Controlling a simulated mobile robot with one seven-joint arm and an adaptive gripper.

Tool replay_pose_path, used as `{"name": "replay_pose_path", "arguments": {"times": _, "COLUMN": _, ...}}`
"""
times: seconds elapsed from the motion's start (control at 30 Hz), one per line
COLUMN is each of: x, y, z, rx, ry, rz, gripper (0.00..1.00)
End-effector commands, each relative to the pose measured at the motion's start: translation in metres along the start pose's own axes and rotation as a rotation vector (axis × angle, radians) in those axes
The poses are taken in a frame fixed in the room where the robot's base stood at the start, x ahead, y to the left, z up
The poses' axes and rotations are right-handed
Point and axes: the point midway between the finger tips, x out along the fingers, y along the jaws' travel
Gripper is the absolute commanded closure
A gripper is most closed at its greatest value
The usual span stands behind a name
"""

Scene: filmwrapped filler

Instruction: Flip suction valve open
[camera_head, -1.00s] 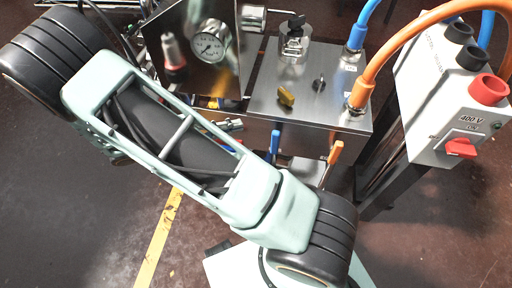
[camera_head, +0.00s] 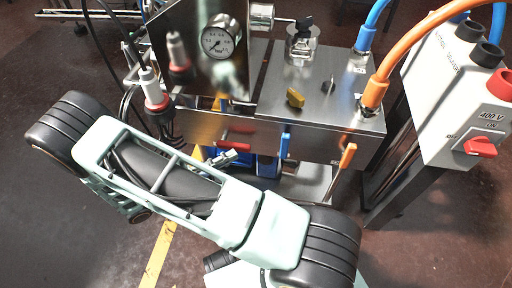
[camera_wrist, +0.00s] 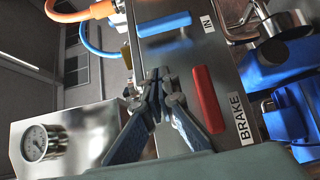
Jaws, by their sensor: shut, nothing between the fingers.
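A steel cabinet (camera_head: 270,125) has a blue lever (camera_head: 284,147), an orange lever (camera_head: 347,157) and a red handle (camera_head: 236,140) along its front. I cannot read which one is marked as suction. In the wrist view the blue lever (camera_wrist: 163,24) lies beyond my fingers, and the red handle (camera_wrist: 208,99) lies just right of them beside a BRAKE label (camera_wrist: 241,120). My gripper (camera_wrist: 158,80) is shut and empty, with its tips close to the front panel. In the head view my gripper (camera_head: 228,157) is just below the red handle and left of the blue lever.
A pressure gauge (camera_head: 221,37) stands at the back. A white 400 V box (camera_head: 450,90) stands at right. Open floor lies in front.

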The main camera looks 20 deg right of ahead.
Motion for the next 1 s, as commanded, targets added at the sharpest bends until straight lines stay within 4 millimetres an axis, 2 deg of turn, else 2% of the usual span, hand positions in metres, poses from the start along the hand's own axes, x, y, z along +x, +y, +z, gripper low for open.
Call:
{"name": "replay_pose_path", "arguments": {"times": 0.17, "x": 0.026, "y": -0.001, "z": 0.001, "rx": -0.002, "ry": -0.005, "rz": 0.001, "gripper": 1.0}}
{"name": "replay_pose_path", "arguments": {"times": 0.5, "x": 0.099, "y": -0.001, "z": 0.002, "rx": -0.001, "ry": -0.005, "rz": 0.001, "gripper": 1.0}}
{"name": "replay_pose_path", "arguments": {"times": 0.73, "x": 0.119, "y": -0.001, "z": 0.023, "rx": -0.003, "ry": -0.003, "rz": 0.0, "gripper": 1.0}}
{"name": "replay_pose_path", "arguments": {"times": 1.0, "x": 0.125, "y": 0.0, "z": 0.029, "rx": 0.0, "ry": -0.001, "rz": -0.001, "gripper": 1.0}}
